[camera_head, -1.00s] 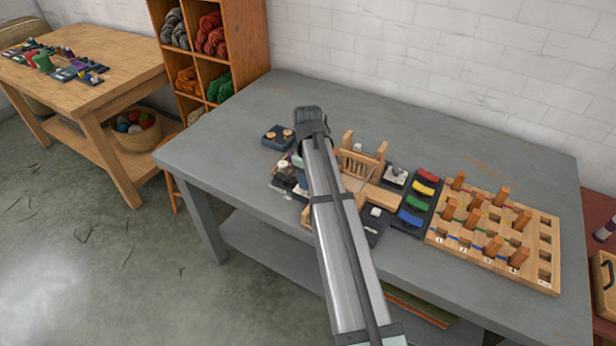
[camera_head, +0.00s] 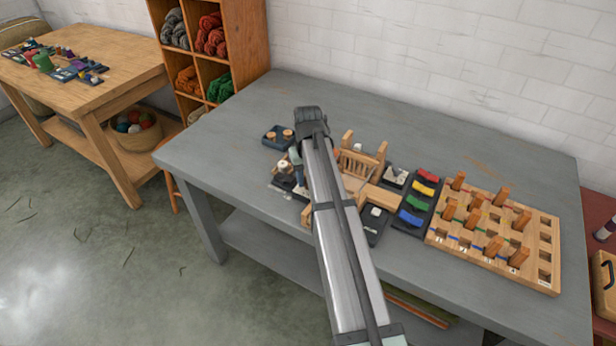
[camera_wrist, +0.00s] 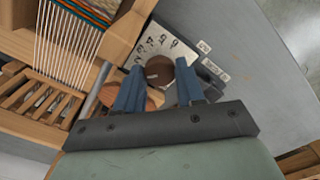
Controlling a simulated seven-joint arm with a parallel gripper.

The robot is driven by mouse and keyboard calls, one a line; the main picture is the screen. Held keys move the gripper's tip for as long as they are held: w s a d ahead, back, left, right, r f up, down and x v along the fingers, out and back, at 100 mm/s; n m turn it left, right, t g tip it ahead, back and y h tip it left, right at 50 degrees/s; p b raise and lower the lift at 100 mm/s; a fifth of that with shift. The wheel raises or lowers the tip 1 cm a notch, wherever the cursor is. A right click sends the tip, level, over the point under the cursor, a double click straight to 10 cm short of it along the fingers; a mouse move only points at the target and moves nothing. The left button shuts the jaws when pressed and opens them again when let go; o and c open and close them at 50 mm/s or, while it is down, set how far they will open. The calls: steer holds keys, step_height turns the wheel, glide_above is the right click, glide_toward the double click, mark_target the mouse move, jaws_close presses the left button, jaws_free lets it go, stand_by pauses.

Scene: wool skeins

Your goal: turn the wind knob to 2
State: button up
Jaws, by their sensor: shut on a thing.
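The wind knob (camera_wrist: 160,71) is a round brown knob in the wrist view. It stands on a pale dial plate (camera_wrist: 158,42) printed with numbers in an arc around it. A small light mark shows on the knob's left side; I cannot tell for sure which number it points to. My gripper (camera_wrist: 159,76) has its two blue fingers on either side of the knob, shut on it. In the head view my arm covers much of this area, and I cannot make out the knob there.
A wooden loom (camera_head: 362,160) with pale warp threads stands close beside the dial, also at left in the wrist view (camera_wrist: 68,45). A dark box with two round wooden knobs (camera_head: 277,136) lies behind. A pegboard (camera_head: 545,235) is at right. The grey table's (camera_head: 225,125) back left is clear.

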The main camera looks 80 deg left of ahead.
steer(key=shift+m, duration=1.5)
steer(key=o, duration=1)
steer(key=shift+o, duration=0.2)
